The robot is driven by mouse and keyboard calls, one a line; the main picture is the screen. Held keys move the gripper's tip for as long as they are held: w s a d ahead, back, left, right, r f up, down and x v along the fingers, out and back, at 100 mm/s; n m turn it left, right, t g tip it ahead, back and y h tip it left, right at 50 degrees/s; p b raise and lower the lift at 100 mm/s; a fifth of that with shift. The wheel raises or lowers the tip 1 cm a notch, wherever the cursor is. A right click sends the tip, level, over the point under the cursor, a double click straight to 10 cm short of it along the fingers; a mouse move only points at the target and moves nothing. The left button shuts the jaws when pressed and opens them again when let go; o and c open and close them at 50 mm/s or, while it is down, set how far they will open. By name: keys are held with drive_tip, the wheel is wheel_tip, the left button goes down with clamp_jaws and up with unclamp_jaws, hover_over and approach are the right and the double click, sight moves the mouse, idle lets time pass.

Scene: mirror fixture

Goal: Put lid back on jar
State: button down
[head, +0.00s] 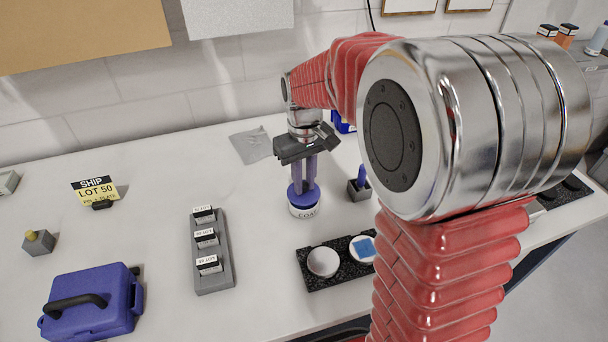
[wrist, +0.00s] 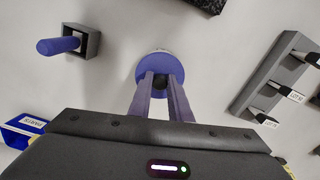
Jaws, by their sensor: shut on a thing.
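A white jar (head: 303,211) with dark lettering stands upright on the white bench. A round blue lid (head: 297,195) is at its top; in the wrist view the lid (wrist: 150,69) covers most of the jar's mouth from above. My gripper (head: 304,187) points down over the jar. In the wrist view its blue fingers (wrist: 160,82) are shut on the dark knob in the middle of the lid. I cannot tell whether the lid is fully seated on the rim.
A grey block with a blue-handled tool (head: 360,187) stands close right of the jar. A black speckled tray (head: 318,282) with white round dishes lies in front. A grey rack (head: 213,262) with small labelled boxes and a blue case (head: 90,304) are left. Bench between is clear.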

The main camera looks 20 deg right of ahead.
drive_tip(key=shift+f, duration=0.9)
drive_tip(key=shift+f, duration=0.1)
idle(1.8)
drive_tip(key=c, duration=1.6)
unclamp_jaws()
drive_tip(key=shift+o, duration=0.8)
drive_tip(key=o, duration=0.4)
drive_tip(key=shift+c, duration=0.2)
drive_tip(key=shift+r, duration=0.2)
drive_tip(key=shift+r, duration=3.35)
